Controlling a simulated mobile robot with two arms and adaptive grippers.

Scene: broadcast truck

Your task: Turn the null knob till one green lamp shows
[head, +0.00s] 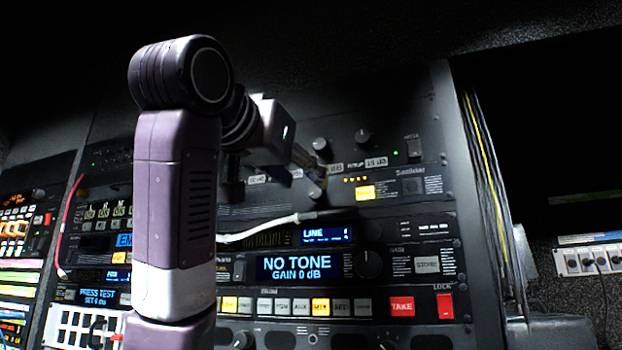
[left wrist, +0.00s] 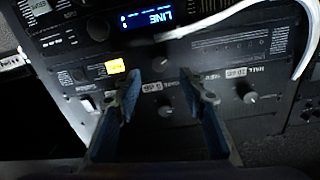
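My left gripper (head: 312,172) reaches toward the upper rack panel; it is open and empty in the left wrist view (left wrist: 158,84). A small dark knob (left wrist: 160,63) shows between and just beyond its fingertips, apart from both fingers. I cannot read a label that names it as the null knob. A row of small amber lamps (head: 356,180) is lit to the right of the gripper, above a lit yellow button (head: 365,192), which also shows in the left wrist view (left wrist: 115,67). I see no green lamp in that row. My right gripper is out of view.
More knobs (head: 362,136) sit on the panel above. A white cable (head: 275,228) crosses in front of the rack below my gripper. A display (head: 294,267) reads "NO TONE, GAIN 0 dB". Red buttons (head: 402,306) and hanging cables (head: 487,170) are at the right.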

